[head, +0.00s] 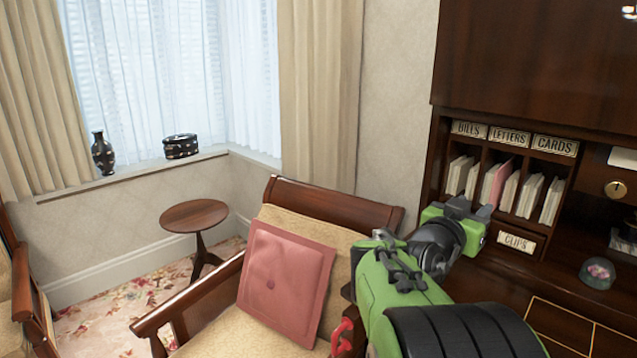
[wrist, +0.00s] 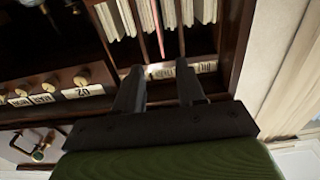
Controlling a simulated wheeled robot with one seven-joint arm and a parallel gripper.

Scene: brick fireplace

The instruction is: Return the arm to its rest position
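My green and black arm (head: 405,290) reaches from the lower right toward the dark wooden desk (head: 480,290). My gripper (head: 472,208) is in front of the letter compartments, near the "CLIPS" drawer (head: 517,242). In the wrist view my gripper (wrist: 160,85) shows two dark fingers set apart, with nothing held between them. Beyond the fingertips are white papers and one pink paper (wrist: 158,28) in the compartments. I cannot tell whether the fingers touch the desk.
A wooden armchair (head: 335,205) with a pink cushion (head: 285,280) stands left of my arm. A small round table (head: 194,214) is beyond it by the window. A glass paperweight (head: 597,273) sits on the desk at right. Some floral carpet (head: 110,325) is clear at left.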

